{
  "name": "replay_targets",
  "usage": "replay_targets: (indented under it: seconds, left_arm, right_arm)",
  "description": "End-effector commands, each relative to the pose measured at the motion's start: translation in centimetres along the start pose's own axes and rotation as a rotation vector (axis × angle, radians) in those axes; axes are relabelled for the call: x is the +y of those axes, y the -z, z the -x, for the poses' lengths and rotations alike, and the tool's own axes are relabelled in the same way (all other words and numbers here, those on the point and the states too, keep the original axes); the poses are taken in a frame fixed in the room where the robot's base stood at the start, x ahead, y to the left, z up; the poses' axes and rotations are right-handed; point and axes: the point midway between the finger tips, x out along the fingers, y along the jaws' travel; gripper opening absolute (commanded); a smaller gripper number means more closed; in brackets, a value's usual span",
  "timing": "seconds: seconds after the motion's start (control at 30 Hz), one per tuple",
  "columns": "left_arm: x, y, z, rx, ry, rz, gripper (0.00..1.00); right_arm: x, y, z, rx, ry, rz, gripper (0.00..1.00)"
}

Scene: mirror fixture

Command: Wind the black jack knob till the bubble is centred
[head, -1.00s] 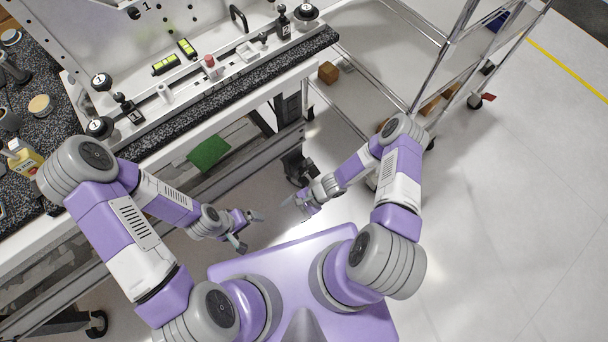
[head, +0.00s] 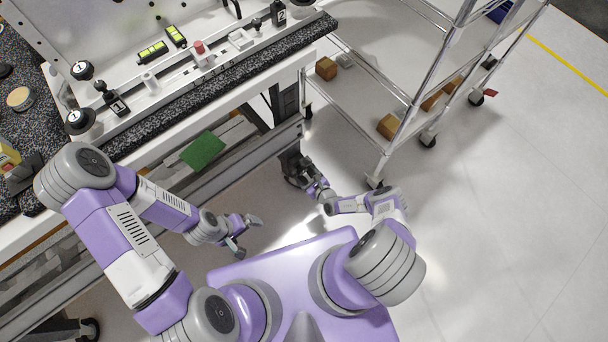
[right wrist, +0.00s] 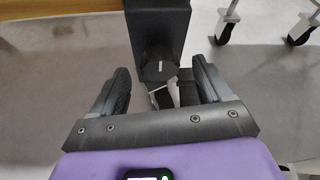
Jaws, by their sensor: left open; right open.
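A black part marked 2 (head: 278,12) stands at the right end. Two yellow-green level vials (head: 152,52) and (head: 175,36) lie between them; their bubbles are too small to read. My left gripper (head: 248,236) is open and empty, below the bench front and away from the knobs. My right gripper (right wrist: 160,75) is open, low beside the bench's right end, with a dark post (right wrist: 157,25) ahead between its fingers.
A red-capped part (head: 200,50) and a white cylinder (head: 149,80) stand on the fixture rail. A wire-frame cart (head: 400,110) with brown boxes stands right of the bench. A green block (head: 203,150) lies below the bench top. The floor at right is clear.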

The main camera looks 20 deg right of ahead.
Motion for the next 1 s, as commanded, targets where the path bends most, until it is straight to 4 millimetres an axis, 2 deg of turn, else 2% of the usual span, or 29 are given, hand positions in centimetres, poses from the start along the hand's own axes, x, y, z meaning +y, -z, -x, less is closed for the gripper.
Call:
replay_targets:
  seconds: [0.03,0.2,0.5,0.87,1.0]
  left_arm:
    - [-0.2,0.0,-0.6,0.0,0.0,0.0,1.0]
    - [-0.4,0.0,-1.1,0.0,0.0,0.0,1.0]
    - [-0.4,0.0,-1.1,0.0,0.0,0.0,1.0]
    - [-0.4,0.1,-1.1,0.0,0.0,0.0,1.0]
    - [-0.4,0.1,-1.1,0.0,0.0,0.0,1.0]
  right_arm:
    - [0.1,0.3,-0.8,0.0,-0.001,0.001,0.78]
    - [0.1,0.1,-1.9,0.0,-0.001,0.001,0.78]
    - [0.0,-0.1,-2.0,0.0,-0.002,0.001,0.78]
    - [0.0,0.0,-2.0,0.0,-0.002,0.001,0.23]
    - [0.0,0.0,-2.0,0.0,-0.004,-0.003,0.22]
